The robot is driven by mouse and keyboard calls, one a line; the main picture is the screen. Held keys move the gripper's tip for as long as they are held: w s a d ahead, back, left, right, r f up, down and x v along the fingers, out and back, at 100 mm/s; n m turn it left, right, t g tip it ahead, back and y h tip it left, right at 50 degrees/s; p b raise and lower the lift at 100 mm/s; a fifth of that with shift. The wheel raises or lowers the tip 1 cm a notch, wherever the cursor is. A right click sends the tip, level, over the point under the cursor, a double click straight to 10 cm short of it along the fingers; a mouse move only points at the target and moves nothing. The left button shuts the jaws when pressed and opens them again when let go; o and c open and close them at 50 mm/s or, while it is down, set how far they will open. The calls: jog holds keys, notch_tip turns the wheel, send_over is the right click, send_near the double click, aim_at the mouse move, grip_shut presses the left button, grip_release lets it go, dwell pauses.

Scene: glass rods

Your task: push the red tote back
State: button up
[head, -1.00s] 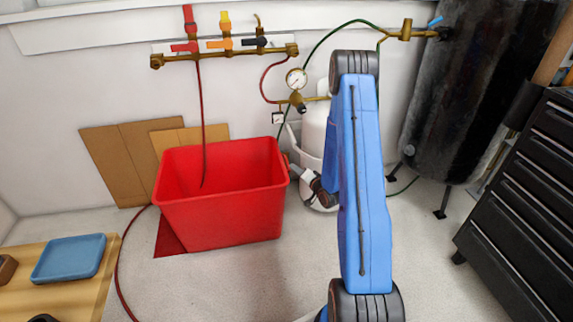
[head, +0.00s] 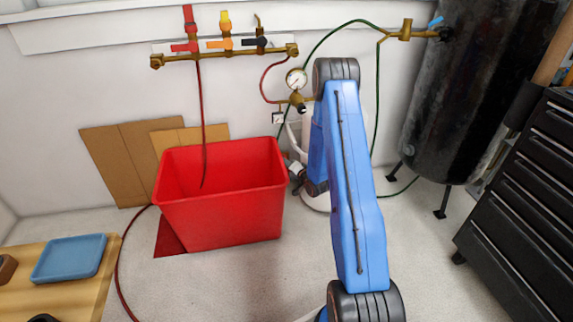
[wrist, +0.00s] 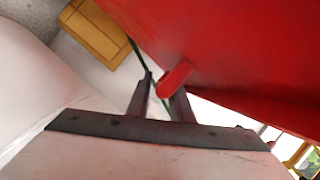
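The red tote (head: 225,215) stands upright on the floor near the back wall, its mouth facing up. A flat dark red patch (head: 168,238) shows on the floor at its lower left. My gripper (head: 295,172) is close beside the tote's right side, partly hidden behind my blue arm. In the wrist view, the tote (wrist: 235,45) fills the upper right, and my gripper (wrist: 162,85) shows two dark fingers with a gap between them. A small red piece (wrist: 175,77) shows at the fingertips. I cannot tell whether the fingers touch the tote.
A red hose (head: 203,120) hangs from the wall manifold (head: 225,56) into the tote. Cardboard sheets (head: 118,160) lean on the wall behind. A white cylinder (head: 312,135) stands behind my arm. A black drawer cabinet (head: 530,190) is at right, a wooden table (head: 85,290) at lower left.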

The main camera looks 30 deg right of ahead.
grip_shut()
jog(key=shift+a, duration=0.1)
jog(key=w+a, duration=0.2)
jog(key=a, duration=0.6)
jog(key=w+a, duration=0.3)
jog(key=a, duration=0.6)
jog(key=shift+a, duration=0.25)
jog(key=shift+o, duration=0.7)
grip_release()
jog(key=shift+a, duration=0.15)
